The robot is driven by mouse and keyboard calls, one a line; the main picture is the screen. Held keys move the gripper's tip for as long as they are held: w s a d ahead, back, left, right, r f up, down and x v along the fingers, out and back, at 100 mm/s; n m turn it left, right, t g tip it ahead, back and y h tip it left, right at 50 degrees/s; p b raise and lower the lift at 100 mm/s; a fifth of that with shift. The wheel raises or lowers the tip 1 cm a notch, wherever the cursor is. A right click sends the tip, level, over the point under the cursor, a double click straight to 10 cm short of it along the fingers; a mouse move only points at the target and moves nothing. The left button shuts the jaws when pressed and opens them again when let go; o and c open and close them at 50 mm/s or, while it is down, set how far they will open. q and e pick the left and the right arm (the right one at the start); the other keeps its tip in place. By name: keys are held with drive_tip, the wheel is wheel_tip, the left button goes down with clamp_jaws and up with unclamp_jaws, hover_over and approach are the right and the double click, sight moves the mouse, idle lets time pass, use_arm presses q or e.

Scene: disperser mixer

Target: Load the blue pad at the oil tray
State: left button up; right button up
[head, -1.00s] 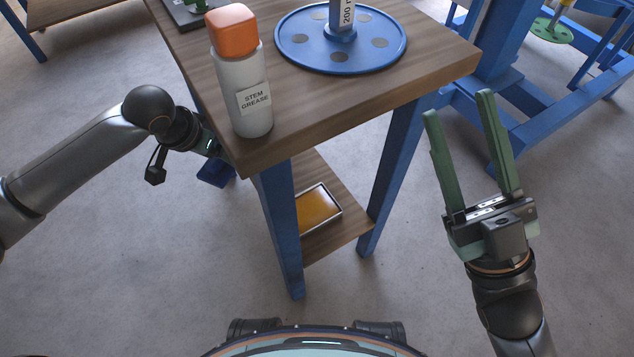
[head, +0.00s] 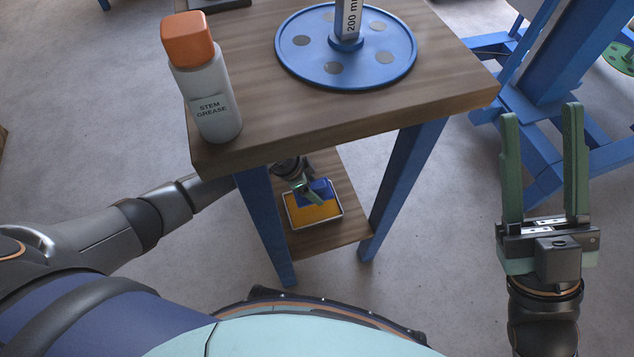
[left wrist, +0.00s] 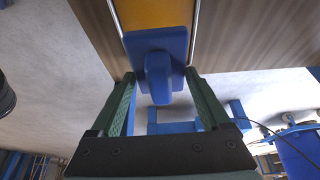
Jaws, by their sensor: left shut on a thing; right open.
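The oil tray (head: 342,215) is a shallow light-rimmed tray of orange-yellow oil on the lower shelf. It also shows in the left wrist view (left wrist: 194,20). The blue pad (head: 322,188) is at the tray's far part in the head view, over the oil. In the left wrist view the pad (left wrist: 152,42) is a blue block with a raised grip, pointing towards the tray. My left gripper (head: 311,196) is shut on the pad, under the tabletop. I cannot tell whether the pad touches the oil. My right gripper (head: 545,112) is open and empty, right of the table.
The wooden tabletop (head: 270,110) overhangs the shelf (head: 335,240), and blue legs (head: 265,225) flank it. A stem grease bottle (head: 207,95) and a blue disc (head: 375,68) stand on top. A blue frame (head: 550,80) stands behind at right. Floor in front is clear.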

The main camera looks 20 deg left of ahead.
use_arm(q)
wheel_tip(320, 180, down, 5)
drive_tip(key=b, duration=0.4)
drive_tip(key=shift+r+b, duration=0.1)
drive_tip(key=shift+b, duration=0.25)
drive_tip(key=shift+f+b, duration=0.45)
use_arm(e)
wheel_tip(320, 180, down, 6)
drive_tip(key=shift+a+m, duration=0.35)
drive_tip(key=shift+m, duration=0.05)
use_arm(q)
drive_tip(key=shift+f+b, duration=0.4)
drive_tip(key=shift+f, duration=0.15)
use_arm(e)
drive_tip(key=shift+w+f, duration=0.1)
drive_tip(key=shift+f, duration=0.35)
drive_tip(key=shift+r, duration=0.15)
use_arm(q)
wheel_tip(320, 180, up, 3)
drive_tip(key=p, duration=0.3)
wheel_tip(320, 180, up, 4)
drive_tip(key=p, duration=0.4)
use_arm(e)
wheel_tip(320, 180, up, 7)
drive_tip(key=n, duration=0.1)
drive_tip(key=shift+d+r, duration=0.2)
drive_tip(key=shift+d, duration=0.15)
